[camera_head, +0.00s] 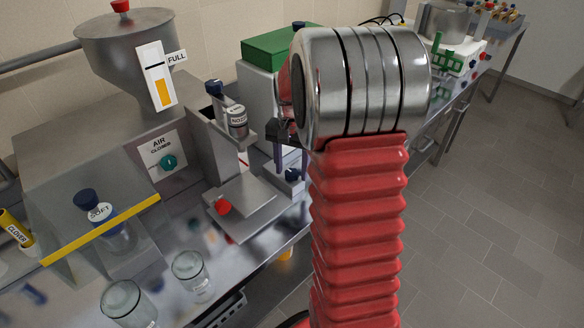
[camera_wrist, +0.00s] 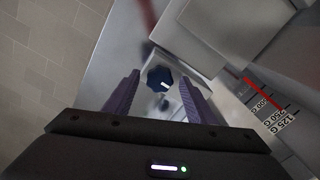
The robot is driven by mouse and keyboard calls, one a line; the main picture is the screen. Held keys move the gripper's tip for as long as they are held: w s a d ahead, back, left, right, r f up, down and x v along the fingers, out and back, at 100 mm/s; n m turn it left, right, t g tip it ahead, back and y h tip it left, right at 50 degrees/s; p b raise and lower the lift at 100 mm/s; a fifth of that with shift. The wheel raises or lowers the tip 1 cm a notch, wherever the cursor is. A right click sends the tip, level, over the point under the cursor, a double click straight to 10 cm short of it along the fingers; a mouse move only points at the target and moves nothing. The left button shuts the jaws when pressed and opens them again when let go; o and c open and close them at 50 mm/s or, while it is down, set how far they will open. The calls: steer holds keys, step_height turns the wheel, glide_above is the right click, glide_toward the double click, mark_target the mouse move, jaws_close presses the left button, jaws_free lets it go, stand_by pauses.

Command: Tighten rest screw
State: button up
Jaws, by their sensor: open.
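A dark blue knob with a white mark, which looks like the rest screw (camera_wrist: 158,79), shows between my fingertips in the wrist view. In the head view a dark blue knob (camera_head: 292,174) sits low beside the metal stand, just below my fingers. My gripper (camera_head: 288,165) points down over it with its purple fingers apart. In the wrist view my gripper (camera_wrist: 160,75) is open, with one finger to each side of the knob and a gap between. Whether the fingers reach down to the knob's height I cannot tell.
A scale with gram marks (camera_wrist: 268,108) is at right in the wrist view. Glass jars (camera_head: 190,270) stand on the bench. A green-topped box (camera_head: 268,48) is behind.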

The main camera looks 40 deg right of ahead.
mark_target(292, 173)
steer(key=shift+r, duration=0.1)
step_height(292, 173, up, 14)
steer(key=shift+f, duration=0.25)
stand_by(0.8)
